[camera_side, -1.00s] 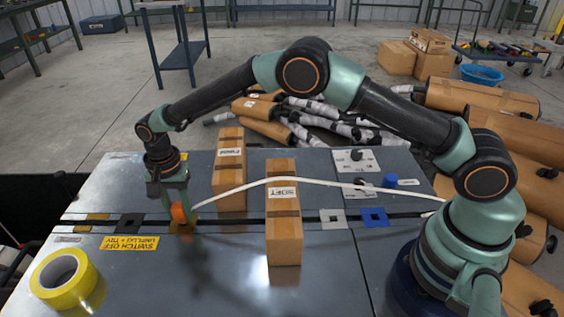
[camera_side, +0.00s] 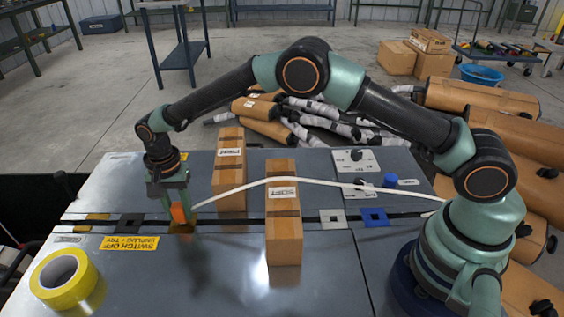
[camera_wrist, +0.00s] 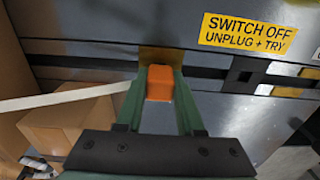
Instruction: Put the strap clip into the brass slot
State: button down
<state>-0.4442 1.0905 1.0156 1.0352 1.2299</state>
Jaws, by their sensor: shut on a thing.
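The orange strap clip (camera_side: 178,214) is held between the fingers of my gripper (camera_side: 177,208), with a white strap (camera_side: 240,188) running from it to the right. In the wrist view the clip (camera_wrist: 160,83) sits between the two green fingertips (camera_wrist: 159,88). The brass slot (camera_side: 182,227) is a gold-coloured plate in the dark groove, directly beneath the clip. In the wrist view part of the brass plate (camera_wrist: 160,55) shows just beyond the clip. The clip hides the slot's opening, so I cannot tell whether its tip is inside.
Black (camera_side: 129,224), grey (camera_side: 332,218) and blue (camera_side: 374,216) slot plates lie along the groove. A yellow tape roll (camera_side: 44,287) is front left.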

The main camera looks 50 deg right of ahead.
jog(key=shift+f, duration=0.4)
jog(key=shift+c, duration=2.2)
grip_release()
notch_tip(320, 180, up, 12)
jog(key=shift+f, duration=0.25)
jog(key=shift+r, duration=0.25)
